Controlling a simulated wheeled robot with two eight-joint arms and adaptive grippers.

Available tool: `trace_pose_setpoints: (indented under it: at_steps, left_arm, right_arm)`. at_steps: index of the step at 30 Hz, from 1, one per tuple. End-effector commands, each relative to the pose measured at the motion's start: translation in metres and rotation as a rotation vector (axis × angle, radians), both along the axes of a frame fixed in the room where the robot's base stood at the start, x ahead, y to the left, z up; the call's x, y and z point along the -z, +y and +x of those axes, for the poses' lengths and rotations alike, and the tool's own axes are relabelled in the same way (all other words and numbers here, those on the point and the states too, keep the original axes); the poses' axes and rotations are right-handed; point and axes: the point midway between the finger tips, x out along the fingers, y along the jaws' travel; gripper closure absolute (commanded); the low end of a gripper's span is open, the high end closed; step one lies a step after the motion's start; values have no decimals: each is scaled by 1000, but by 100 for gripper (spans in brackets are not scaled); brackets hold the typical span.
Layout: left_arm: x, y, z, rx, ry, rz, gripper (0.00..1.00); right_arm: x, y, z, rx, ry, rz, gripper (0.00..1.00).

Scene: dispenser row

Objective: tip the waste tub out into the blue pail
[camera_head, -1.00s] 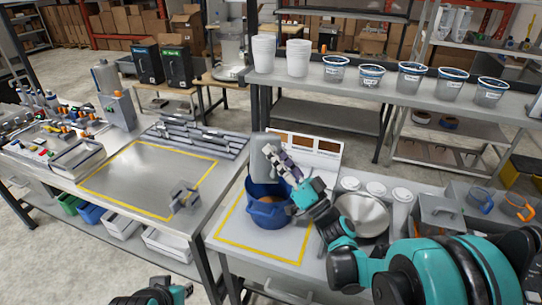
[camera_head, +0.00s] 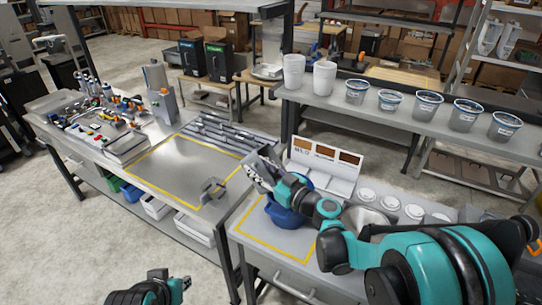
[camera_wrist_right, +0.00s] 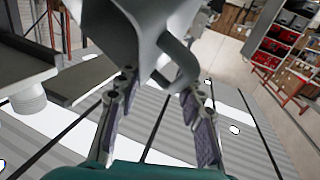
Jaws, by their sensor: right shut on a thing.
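The blue pail (camera_head: 284,214) stands in the yellow-outlined area of the right bench, partly covered by my right arm, so its inside is hidden. My right gripper (camera_head: 264,172) is above and to the left of the pail. In the head view the tub is hard to tell from the gripper. My left gripper (camera_head: 157,278) is at the bottom edge; its fingers are unclear.
A panel with brown swatches (camera_head: 326,158) stands behind the pail. White-lidded jars (camera_head: 390,203) and a metal bowl (camera_head: 363,218) are to its right. Clear tubs line the shelf (camera_head: 400,122) behind.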

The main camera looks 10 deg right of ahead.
Motion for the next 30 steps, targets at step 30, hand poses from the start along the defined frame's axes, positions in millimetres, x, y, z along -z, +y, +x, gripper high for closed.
trace_pose_setpoints:
  at_steps: [30]
  left_arm:
    - [-68,0,0,0,0,0,74]
  right_arm:
    - [55,64,11,-1,146,-882,100]
